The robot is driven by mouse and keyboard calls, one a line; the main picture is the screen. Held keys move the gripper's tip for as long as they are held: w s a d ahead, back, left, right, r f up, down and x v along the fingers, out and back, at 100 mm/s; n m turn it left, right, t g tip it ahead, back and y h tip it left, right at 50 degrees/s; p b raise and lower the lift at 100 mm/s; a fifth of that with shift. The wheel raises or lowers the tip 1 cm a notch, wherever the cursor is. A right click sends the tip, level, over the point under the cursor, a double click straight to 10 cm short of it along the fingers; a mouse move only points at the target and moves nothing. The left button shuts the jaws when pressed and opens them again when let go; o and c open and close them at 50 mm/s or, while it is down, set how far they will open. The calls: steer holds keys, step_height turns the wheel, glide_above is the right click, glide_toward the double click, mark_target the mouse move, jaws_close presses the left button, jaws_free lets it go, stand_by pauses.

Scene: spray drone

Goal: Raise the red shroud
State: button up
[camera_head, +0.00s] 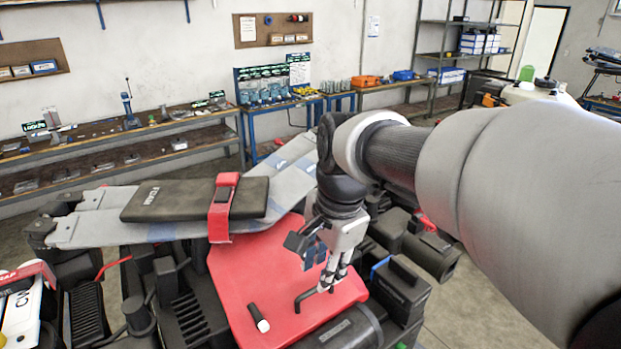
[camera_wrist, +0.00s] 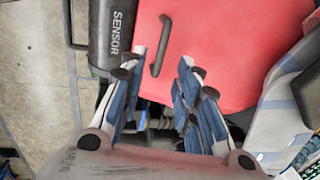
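The red shroud (camera_head: 262,275) is a flat red panel lying over the drone's dark body in the head view. It fills the upper middle of the wrist view (camera_wrist: 225,45). A dark bent handle (camera_head: 303,299) sits on the shroud and also shows in the wrist view (camera_wrist: 161,48). My gripper (camera_head: 332,281) hangs above the shroud, just beside the handle. In the wrist view its two fingers (camera_wrist: 163,62) are spread, with the lower end of the handle seen between their tips. I cannot tell the exact height of the fingertips over the handle.
A black cylinder marked SENSOR (camera_wrist: 114,30) lies along the shroud's edge. A small black and white rod (camera_head: 258,317) stands out on the shroud. Grey folded arms (camera_head: 100,228) and a black pack with a red strap (camera_head: 165,200) lie behind. Shelves line the far wall.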

steer(key=f, duration=0.3)
steer(key=w+f, duration=0.1)
steer(key=f, duration=0.1)
steer(key=shift+a, duration=0.3)
steer(key=shift+c, duration=0.6)
jaws_close()
